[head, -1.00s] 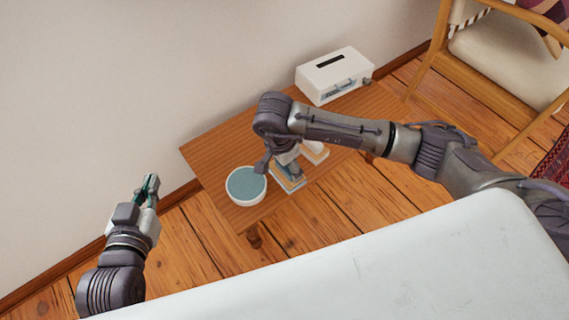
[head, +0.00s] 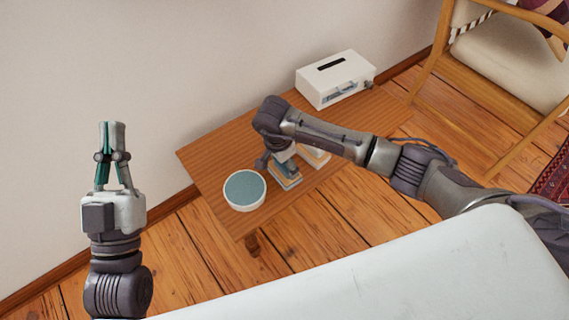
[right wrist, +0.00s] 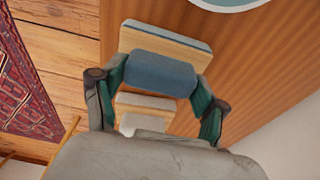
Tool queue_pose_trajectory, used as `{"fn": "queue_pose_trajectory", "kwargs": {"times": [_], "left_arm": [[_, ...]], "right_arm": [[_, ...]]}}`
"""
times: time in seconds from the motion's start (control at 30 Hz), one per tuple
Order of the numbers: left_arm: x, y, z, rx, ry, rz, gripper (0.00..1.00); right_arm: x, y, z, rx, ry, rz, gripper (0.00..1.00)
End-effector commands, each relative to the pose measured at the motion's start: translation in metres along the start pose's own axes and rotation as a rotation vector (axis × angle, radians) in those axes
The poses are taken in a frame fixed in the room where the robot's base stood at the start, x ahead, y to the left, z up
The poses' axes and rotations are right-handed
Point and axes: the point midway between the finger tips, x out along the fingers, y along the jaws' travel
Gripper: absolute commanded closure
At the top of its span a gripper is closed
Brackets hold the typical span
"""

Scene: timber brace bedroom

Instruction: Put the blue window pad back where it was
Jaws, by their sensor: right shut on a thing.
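The blue window pad (right wrist: 163,74) is a blue block on a pale wood board with a grey-blue edge. In the head view its board (head: 287,181) shows below my right gripper, near the front of the small wooden table. My right gripper (right wrist: 158,95) is shut on the blue block, one green finger at each side; in the head view its fingers are mostly hidden by the wrist. I cannot tell whether the board touches the table. My left gripper (head: 111,128) points up in front of the wall, away from the table; its finger gap is unclear.
The wooden table (head: 215,150) also holds a round white bowl with a blue-grey top (head: 244,188), a white slotted box (head: 335,78), and a pale pad (head: 316,157) beside the held one. A wooden chair (head: 480,115) stands at the right. A white surface (head: 400,275) fills the front.

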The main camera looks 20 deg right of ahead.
Motion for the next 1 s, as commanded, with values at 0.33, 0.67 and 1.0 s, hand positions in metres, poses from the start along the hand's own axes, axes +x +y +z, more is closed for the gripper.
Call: {"fn": "queue_pose_trajectory", "kwargs": {"times": [0.33,0.67,1.0], "left_arm": [[0.000,0.000,0.000,0.000,-0.003,0.000,1.00],[0.001,0.000,0.001,0.000,-0.007,0.000,1.00],[-0.009,-0.008,0.051,0.012,-0.338,-0.017,1.00]], "right_arm": [[0.001,0.001,0.000,0.000,0.000,0.002,0.03],[-0.002,0.001,0.000,0.000,0.001,0.001,0.03],[-0.046,-0.001,-0.001,-0.001,0.002,-0.002,0.03]]}}
